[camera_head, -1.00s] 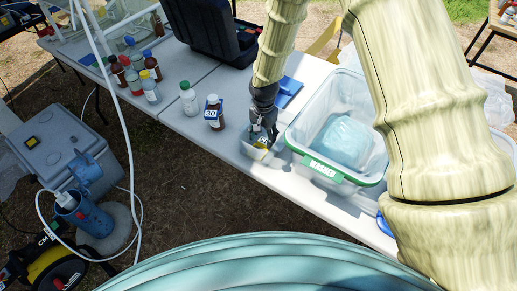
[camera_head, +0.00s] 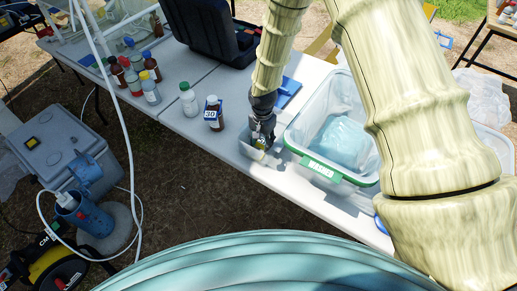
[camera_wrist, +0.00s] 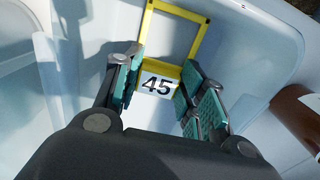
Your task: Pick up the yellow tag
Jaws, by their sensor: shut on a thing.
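The yellow tag (camera_wrist: 202,42) is a yellow open frame with a white label reading "45". In the wrist view it is between the two teal-padded fingers of my gripper (camera_wrist: 162,74), which is shut on it near the label. The tag is in a small pale bin (camera_wrist: 258,35). In the head view, my gripper (camera_head: 262,133) points down into that bin (camera_head: 245,153) on the table, and only a little of the tag shows. Whether the tag touches the bin floor is unclear.
A clear bin with a green rim (camera_head: 328,172), labelled "WASHED", stands just right of my gripper. A brown bottle labelled "30" (camera_head: 213,114) and a white bottle (camera_head: 188,100) stand to the left. A blue item (camera_head: 288,92) lies behind. The front table strip is mostly clear.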

